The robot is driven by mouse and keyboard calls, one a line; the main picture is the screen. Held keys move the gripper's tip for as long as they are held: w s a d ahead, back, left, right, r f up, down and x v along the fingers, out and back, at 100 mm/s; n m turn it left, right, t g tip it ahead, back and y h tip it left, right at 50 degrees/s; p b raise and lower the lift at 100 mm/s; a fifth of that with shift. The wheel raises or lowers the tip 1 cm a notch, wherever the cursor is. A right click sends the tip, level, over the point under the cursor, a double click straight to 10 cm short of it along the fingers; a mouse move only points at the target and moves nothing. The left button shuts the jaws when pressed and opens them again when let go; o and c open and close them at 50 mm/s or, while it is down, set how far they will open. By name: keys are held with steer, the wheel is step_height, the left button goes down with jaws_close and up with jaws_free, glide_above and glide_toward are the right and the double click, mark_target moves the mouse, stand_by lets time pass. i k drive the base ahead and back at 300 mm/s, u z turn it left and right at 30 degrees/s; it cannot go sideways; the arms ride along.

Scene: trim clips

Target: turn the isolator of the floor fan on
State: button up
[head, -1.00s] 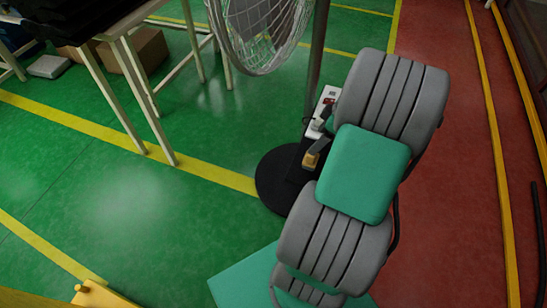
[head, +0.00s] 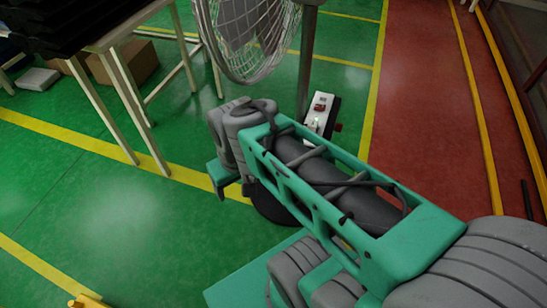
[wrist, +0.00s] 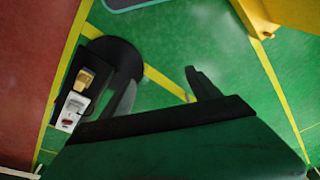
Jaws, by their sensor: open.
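The floor fan (head: 245,40) stands ahead of me, its wire cage at the top of the head view and its round black base (head: 268,208) partly behind my arm. A narrow unit on the stand carries a white box with a red part (head: 319,112). In the wrist view this unit shows a tan-yellow block (wrist: 85,78), a white part (wrist: 75,103) and a red part (wrist: 68,121). I cannot tell which part is the isolator or its setting. My gripper (wrist: 163,82) is open and empty, to the right of the unit in the wrist view, not touching it.
A table (head: 118,35) with dark trays stands at the upper left, a cardboard box (head: 130,62) beneath it. Yellow lines mark the green floor, with a red walkway (head: 420,100) at right.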

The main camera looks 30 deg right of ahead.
mark_target(338, 125)
steer(key=z, duration=0.55)
steer(key=k, duration=1.3)
steer(key=z, duration=1.3)
steer(key=i, duration=1.3)
steer(key=u, duration=0.6)
steer(key=i, duration=0.45)
steer(key=u, duration=0.6)
steer(key=k, duration=0.4)
steer(key=z, duration=0.7)
steer(key=i, duration=0.55)
steer(key=u, duration=0.6)
